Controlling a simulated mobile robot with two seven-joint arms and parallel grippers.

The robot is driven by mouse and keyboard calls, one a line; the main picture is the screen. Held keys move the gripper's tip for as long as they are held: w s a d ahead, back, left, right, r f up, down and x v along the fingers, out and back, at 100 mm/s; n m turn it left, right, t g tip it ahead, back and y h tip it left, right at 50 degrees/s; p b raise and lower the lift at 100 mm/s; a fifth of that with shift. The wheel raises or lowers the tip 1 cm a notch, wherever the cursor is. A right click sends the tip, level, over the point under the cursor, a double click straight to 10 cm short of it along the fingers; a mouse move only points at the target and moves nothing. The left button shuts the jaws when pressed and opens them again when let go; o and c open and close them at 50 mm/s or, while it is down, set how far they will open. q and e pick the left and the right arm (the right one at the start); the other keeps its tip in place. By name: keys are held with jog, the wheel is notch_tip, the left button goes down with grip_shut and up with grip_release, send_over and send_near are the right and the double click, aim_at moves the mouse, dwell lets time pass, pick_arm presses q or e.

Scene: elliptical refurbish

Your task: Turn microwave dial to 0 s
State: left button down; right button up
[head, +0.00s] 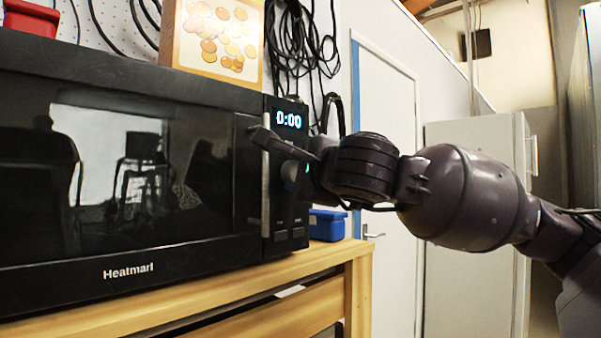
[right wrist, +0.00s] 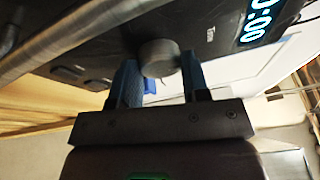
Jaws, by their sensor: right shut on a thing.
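The black microwave (head: 130,255) stands on a wooden bench at the left of the head view. Its display (head: 289,120) reads 0:00 in blue; the display (right wrist: 258,20) also shows in the right wrist view, tilted. The round grey dial (right wrist: 158,58) sits on the control panel. My right gripper (right wrist: 158,80) is shut on the dial, with a blue-grey finger on each side of it. In the head view my right gripper (head: 290,165) reaches in from the right and hides most of the dial. My left gripper is not in view.
The microwave door handle (head: 265,180) is close to the gripper's left. A blue box (head: 327,224) sits on the bench (head: 340,255) beside the microwave. A picture (head: 212,40) and a red bin (head: 32,18) are above. A white door and cabinet stand behind my arm.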

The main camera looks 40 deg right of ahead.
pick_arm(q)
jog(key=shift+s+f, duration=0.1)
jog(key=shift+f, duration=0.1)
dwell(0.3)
pick_arm(e)
jog(key=o, duration=0.9)
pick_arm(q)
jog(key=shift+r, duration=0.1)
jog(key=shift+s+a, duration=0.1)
pick_arm(e)
jog(key=shift+s, duration=0.1)
